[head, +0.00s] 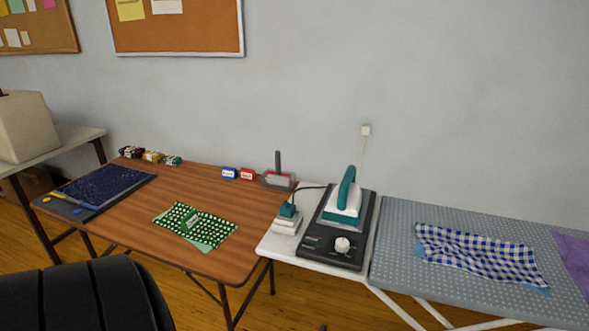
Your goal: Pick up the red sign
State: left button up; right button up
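A small red sign (247,174) stands near the back right of the brown wooden table (190,192). A similar blue sign (229,173) stands just to its left. Both carry light markings too small to read. A grey holder with an upright dark handle (278,175) is close to the right of the red sign. Neither gripper is in the head view. A black rounded shape fills the bottom left corner.
A green patterned cloth (195,225), a dark blue mat (105,186) and several small bundles (150,157) lie on the wooden table. A teal iron (344,200) stands on a black unit beside the ironing board (395,240). The table's middle is mostly clear.

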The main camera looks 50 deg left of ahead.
aim_at(245, 174)
jog(key=k+j+z, duration=0.15)
jog(key=j, duration=0.3)
jog(key=k+j+z, duration=0.2)
jog(key=j, duration=0.25)
jog(key=k+j+z, duration=0.15)
jog(key=k+j, duration=0.15)
jog(key=k+j+z, duration=0.2)
jog(key=j, duration=0.3)
jog(key=k, duration=0.1)
